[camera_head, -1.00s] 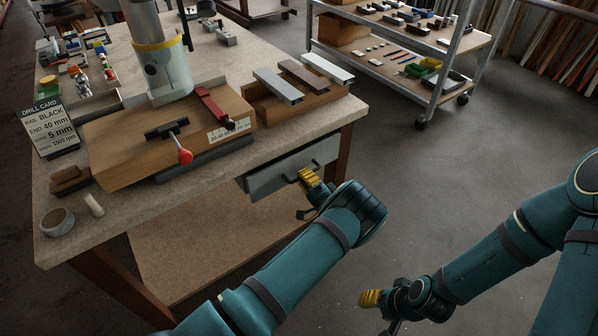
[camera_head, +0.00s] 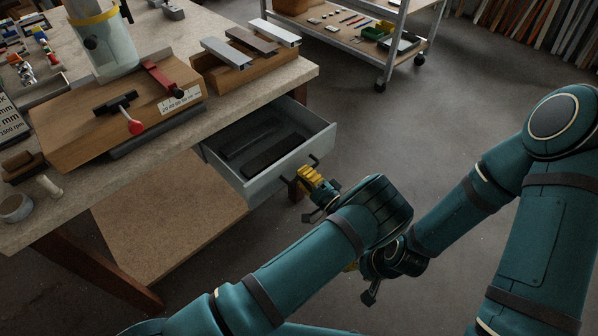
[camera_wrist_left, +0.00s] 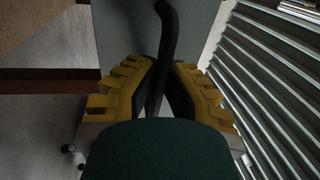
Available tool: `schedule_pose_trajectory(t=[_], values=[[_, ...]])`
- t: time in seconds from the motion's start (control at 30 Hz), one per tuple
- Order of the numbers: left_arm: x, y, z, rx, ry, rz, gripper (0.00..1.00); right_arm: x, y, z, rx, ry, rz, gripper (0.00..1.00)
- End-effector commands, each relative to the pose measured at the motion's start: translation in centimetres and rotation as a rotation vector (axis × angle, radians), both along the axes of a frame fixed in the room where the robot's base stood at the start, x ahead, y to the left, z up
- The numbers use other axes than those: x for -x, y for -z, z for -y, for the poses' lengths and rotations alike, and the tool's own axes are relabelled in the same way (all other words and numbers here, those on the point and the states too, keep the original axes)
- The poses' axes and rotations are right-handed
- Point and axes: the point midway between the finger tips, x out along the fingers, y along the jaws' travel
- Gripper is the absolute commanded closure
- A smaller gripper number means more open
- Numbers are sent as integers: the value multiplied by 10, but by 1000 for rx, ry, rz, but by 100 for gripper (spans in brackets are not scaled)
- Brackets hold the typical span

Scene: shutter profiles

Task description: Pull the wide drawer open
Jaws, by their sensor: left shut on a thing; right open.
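The wide drawer (camera_head: 322,139) is a grey drawer under the workbench, pulled well out, with its inside showing. Dark long pieces (camera_head: 272,153) lie in it. My left gripper (camera_head: 308,178) has yellow fingers and is at the drawer front, shut on the dark handle (camera_head: 314,160). In the left wrist view the black handle bar (camera_wrist_left: 163,50) runs between the yellow fingers (camera_wrist_left: 158,85), with the grey drawer front (camera_wrist_left: 125,30) behind. My right gripper (camera_head: 362,268) is low, right of the drawer and largely hidden behind my left arm; it holds nothing that I can see.
The workbench (camera_head: 222,105) carries a drill stand on a wooden board (camera_head: 75,135) and a wooden block with metal profiles (camera_head: 255,72). A lower wooden shelf (camera_head: 165,215) is beneath. A wheeled trolley (camera_head: 380,55) stands behind. The floor right of the drawer is clear.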

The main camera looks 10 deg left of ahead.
Motion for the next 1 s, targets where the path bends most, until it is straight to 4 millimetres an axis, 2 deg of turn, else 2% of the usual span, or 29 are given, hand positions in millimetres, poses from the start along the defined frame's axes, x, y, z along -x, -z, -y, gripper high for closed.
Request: schedule_pose_trajectory(t=[0.43,0.5,0.53,0.87,1.0], values=[[1,-1,2,1,1,1,100,0,0,0,0,0,1,53],[1,-1,2,1,1,1,69,0,0,0,0,0,0,53],[1,-1,2,1,1,1,59,0,0,0,0,0,0,53],[1,-2,2,1,0,1,59,0,0,0,0,0,0,53],[1,-14,2,0,0,2,59,0,0,0,0,0,0,53]])
